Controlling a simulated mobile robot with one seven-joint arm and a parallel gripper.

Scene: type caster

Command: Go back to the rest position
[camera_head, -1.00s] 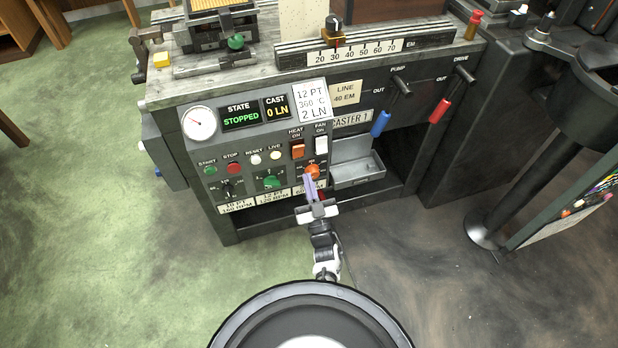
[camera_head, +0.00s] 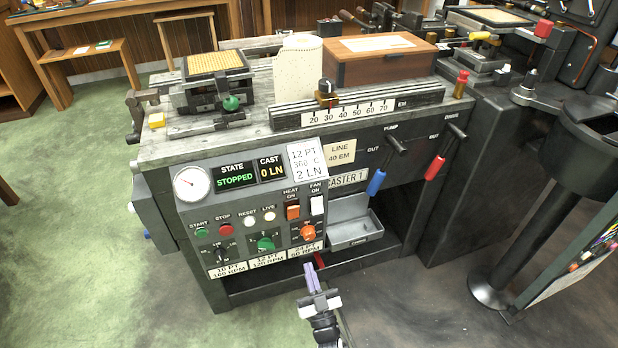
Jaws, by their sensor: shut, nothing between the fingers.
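My gripper (camera_head: 311,277) is shut and empty. It is in front of the caster's lower front, below the orange knob (camera_head: 308,232) and apart from it. The caster's control panel (camera_head: 250,215) has a round gauge (camera_head: 192,184), a STATE display (camera_head: 235,176) reading STOPPED and a CAST display (camera_head: 271,168) reading 0 LN. A green knob (camera_head: 265,242) and a black knob (camera_head: 221,255) sit left of the orange one. My arm's wrist shows at the bottom edge of the picture; the rest of the arm is out of view.
A grey tray (camera_head: 352,233) juts from the caster's front, right of the panel. Blue (camera_head: 376,182) and red (camera_head: 435,168) handles hang farther right. A dark round stand (camera_head: 490,290) is at right. Green floor (camera_head: 90,240) is open at left.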

